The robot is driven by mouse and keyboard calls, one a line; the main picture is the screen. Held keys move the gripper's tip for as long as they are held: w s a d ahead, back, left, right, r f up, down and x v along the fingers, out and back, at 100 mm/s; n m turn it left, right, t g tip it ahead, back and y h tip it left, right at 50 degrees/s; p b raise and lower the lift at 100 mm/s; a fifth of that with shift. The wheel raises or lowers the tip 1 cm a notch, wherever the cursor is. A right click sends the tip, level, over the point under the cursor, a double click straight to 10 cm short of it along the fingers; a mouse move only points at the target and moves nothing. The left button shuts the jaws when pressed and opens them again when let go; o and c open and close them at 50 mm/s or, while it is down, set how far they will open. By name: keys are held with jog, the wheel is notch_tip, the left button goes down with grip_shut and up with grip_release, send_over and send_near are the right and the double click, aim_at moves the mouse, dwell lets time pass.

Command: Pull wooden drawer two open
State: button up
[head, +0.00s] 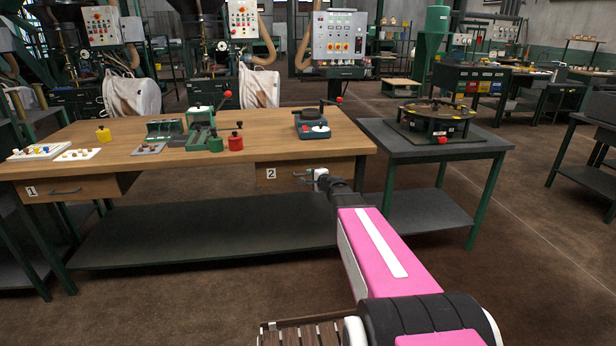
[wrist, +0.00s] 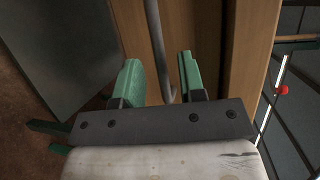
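Wooden drawer two (head: 273,185), marked with a "2" label, sits under the right end of the wooden workbench. It looks shut. Its dark metal handle (head: 299,174) shows just left of my gripper (head: 316,177) in the head view. In the wrist view the grey bar handle (wrist: 156,40) runs between the two green fingers of my gripper (wrist: 158,65). Gaps show between the bar and each finger, so the gripper is open around the handle and not clamped on it. My arm partly hides the drawer's right side in the head view.
Wooden drawer one (head: 70,188) is under the bench's left end. A dark lower shelf (head: 200,235) lies below the benchtop (head: 255,140). A dark side table (head: 470,150) with a round fixture stands at the right. The floor in front is clear.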

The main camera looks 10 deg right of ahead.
aim_at(309, 175)
jog(key=shift+x, duration=1.6)
grip_shut()
jog(key=shift+s, duration=0.2)
